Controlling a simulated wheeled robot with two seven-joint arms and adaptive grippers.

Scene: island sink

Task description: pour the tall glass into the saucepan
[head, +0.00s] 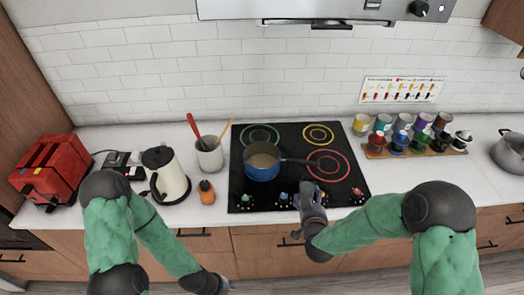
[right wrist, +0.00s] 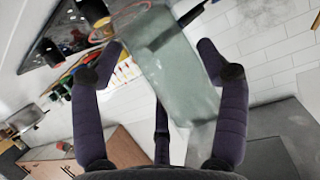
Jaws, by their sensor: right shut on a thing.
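My right gripper (head: 309,196) is over the front of the cooktop, to the right of and nearer than the saucepan. The glass is hard to make out in the head view.
The cooktop (head: 240,190) has coloured rings and front knobs. To the left are a utensil crock (head: 209,158), an orange-topped bottle (head: 206,193), a kettle (head: 168,180) and a red toaster (head: 50,168). A rack of jars (head: 415,150) and a metal pot (head: 510,152) stand right.

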